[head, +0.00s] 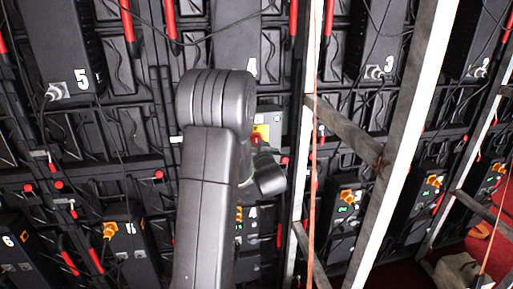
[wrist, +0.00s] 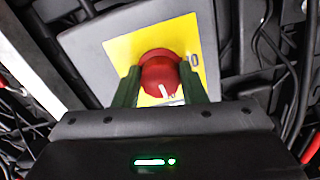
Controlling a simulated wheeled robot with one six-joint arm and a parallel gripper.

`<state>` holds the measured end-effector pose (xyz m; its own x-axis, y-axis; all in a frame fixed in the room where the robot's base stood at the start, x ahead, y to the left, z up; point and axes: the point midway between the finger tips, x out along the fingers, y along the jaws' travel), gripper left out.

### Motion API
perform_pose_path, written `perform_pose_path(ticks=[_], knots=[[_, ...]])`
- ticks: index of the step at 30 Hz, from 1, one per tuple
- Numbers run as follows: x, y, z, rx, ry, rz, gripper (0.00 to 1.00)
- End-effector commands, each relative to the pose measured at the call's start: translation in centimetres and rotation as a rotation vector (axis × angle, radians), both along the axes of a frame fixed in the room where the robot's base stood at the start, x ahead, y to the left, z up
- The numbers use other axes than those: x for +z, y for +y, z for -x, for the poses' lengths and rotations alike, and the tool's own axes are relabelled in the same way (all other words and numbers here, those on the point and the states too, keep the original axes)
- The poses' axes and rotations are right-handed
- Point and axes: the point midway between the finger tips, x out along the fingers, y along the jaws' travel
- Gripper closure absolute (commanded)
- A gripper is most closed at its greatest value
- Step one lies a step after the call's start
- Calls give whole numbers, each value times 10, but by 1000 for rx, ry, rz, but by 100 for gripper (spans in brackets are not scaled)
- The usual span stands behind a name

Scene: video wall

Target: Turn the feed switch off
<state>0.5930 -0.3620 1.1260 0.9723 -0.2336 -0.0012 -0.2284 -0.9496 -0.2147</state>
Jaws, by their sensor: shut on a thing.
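The feed switch is a red rotary knob (wrist: 160,76) on a yellow plate (wrist: 118,48), set on a grey box (wrist: 92,50). A white mark shows on the lower right of the knob. My gripper (wrist: 160,88) has its two green fingers on either side of the knob and is shut on it. In the head view the red knob (head: 257,140) and the yellow plate (head: 262,130) show just right of my arm. My arm hides part of the box, and the gripper's fingers are hard to make out there.
A pale upright post (head: 393,145) and a wooden crossbar (head: 343,130) stand to the right of the switch. Black numbered panels with units, such as the one marked 5 (head: 60,60), fill the wall. Cables hang around, including an orange one (head: 314,150).

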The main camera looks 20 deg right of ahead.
Motion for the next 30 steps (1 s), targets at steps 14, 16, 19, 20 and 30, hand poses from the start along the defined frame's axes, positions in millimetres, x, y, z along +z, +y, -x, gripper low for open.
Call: perform_pose_path(ticks=[14, 16, 19, 20, 30], knots=[[-8, -2, 1, -2, 76, 339, 85], [-7, -2, 1, -1, 91, 405, 85], [-7, -2, 1, -1, 116, 497, 85], [-7, -2, 1, -1, 121, 524, 85], [-5, -3, 1, -1, 198, 839, 85]])
